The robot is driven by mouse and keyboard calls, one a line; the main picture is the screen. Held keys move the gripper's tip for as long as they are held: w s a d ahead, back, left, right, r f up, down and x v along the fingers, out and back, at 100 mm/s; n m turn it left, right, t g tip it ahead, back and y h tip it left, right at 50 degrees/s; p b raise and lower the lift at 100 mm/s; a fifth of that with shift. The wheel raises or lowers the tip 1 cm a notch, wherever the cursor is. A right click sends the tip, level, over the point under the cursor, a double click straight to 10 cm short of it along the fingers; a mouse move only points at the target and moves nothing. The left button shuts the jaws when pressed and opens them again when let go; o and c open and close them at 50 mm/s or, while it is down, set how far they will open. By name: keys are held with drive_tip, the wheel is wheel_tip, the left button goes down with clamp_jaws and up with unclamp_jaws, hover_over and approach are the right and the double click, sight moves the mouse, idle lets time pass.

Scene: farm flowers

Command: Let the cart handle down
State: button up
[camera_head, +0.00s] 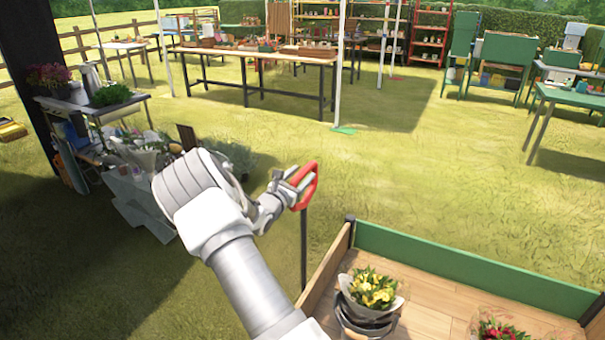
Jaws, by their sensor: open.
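The cart (455,257) stands at the lower right, with a green board along its far side and a wooden floor. Its handle has a red grip loop (312,187) on top of a dark pole (303,250). The pole stands about upright by the cart's left end. My gripper (298,182) is open at the left side of the red grip, with its fingertips at the loop. I cannot tell whether they touch it. My arm hides part of the cart's near left side.
In the cart are a bucket with yellow flowers (372,290) and a red bouquet (502,330). A side table (80,104) with plants and wrapped bouquets stands at the left. Long work tables (252,56) stand farther back. The grass (400,165) beyond the cart is clear.

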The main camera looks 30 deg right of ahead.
drive_tip(key=shift+w+d, duration=0.35)
drive_tip(key=shift+d, duration=0.2)
clamp_jaws()
idle(1.1)
